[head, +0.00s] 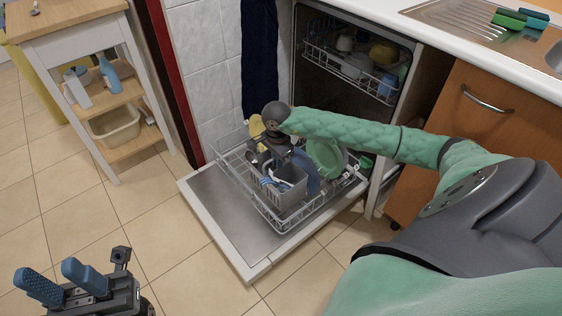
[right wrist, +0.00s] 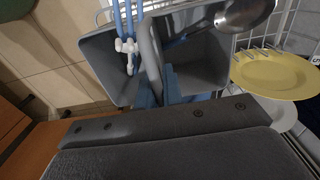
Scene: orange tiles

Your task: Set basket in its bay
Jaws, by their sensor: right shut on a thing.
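The grey cutlery basket (head: 292,193) is at the front of the lower dishwasher rack (head: 262,207), inside or just above its wires; I cannot tell if it rests on them. My right gripper (head: 272,160) is over the basket, pointing down. In the right wrist view the blue fingers (right wrist: 158,88) are shut on the middle divider or handle of the basket (right wrist: 200,65). Blue-handled cutlery (right wrist: 128,30) and a metal ladle (right wrist: 243,12) stand in its compartments. My left gripper (head: 62,283) is at the lower left, open and empty, away from the rack. The bay itself is largely hidden.
A green plate (head: 325,155) and a blue plate (head: 306,172) stand beside the basket. The open dishwasher door (head: 218,225) is under the rack. A wooden trolley (head: 100,75) stands left; floor between is free.

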